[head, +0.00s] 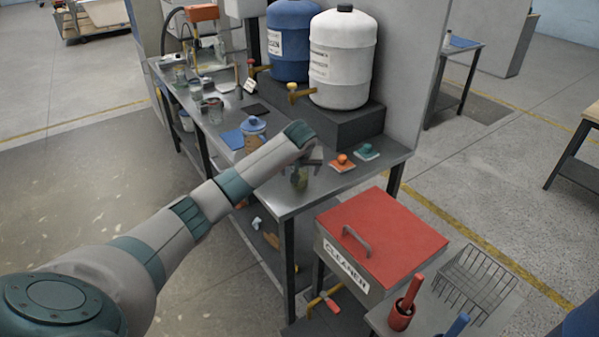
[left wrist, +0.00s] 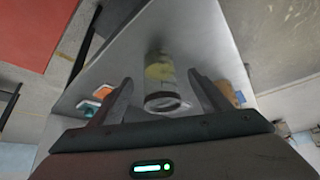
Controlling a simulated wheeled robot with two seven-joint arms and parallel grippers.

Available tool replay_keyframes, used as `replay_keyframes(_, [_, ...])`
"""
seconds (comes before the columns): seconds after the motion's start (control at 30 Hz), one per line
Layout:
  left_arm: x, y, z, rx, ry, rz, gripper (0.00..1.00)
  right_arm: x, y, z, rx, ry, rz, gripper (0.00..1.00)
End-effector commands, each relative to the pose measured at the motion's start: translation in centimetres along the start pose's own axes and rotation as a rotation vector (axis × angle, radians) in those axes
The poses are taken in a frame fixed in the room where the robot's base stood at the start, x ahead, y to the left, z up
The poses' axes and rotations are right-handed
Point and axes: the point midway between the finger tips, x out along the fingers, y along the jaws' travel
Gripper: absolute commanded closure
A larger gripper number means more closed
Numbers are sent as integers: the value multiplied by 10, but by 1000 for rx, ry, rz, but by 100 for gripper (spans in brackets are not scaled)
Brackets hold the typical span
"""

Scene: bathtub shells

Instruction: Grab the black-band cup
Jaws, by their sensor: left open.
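A clear cup (left wrist: 160,72) with yellow-green contents and a dark band near one end stands between the spread fingers of my left gripper (left wrist: 160,80) in the left wrist view. A gap shows on each side of it, so the fingers do not appear to touch it. In the head view the left gripper (head: 312,160) is over the near end of the metal bench, and the cup (head: 299,180) shows just below it, partly hidden. My right gripper is not in view.
An orange sponge-like block (head: 343,162) and a green one (head: 367,152) lie right of the gripper. A blue-lidded jug (head: 254,130) stands behind the arm. Several cups sit farther back. Blue (head: 290,40) and white (head: 343,60) tanks stand on a dark riser. A red-lidded cleaner box (head: 385,235) is in front.

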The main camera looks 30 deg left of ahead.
Motion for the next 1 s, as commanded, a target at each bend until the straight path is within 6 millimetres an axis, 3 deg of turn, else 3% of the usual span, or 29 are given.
replay_keyframes(0.2, [16, 0, -1, 0, 1, 0, 29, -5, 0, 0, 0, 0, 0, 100])
replay_keyframes(0.73, [22, 0, -2, -1, 0, -1, 29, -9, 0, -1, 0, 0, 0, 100])
replay_keyframes(1.0, [44, 1, -6, -1, -2, -1, 29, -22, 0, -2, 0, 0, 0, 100])
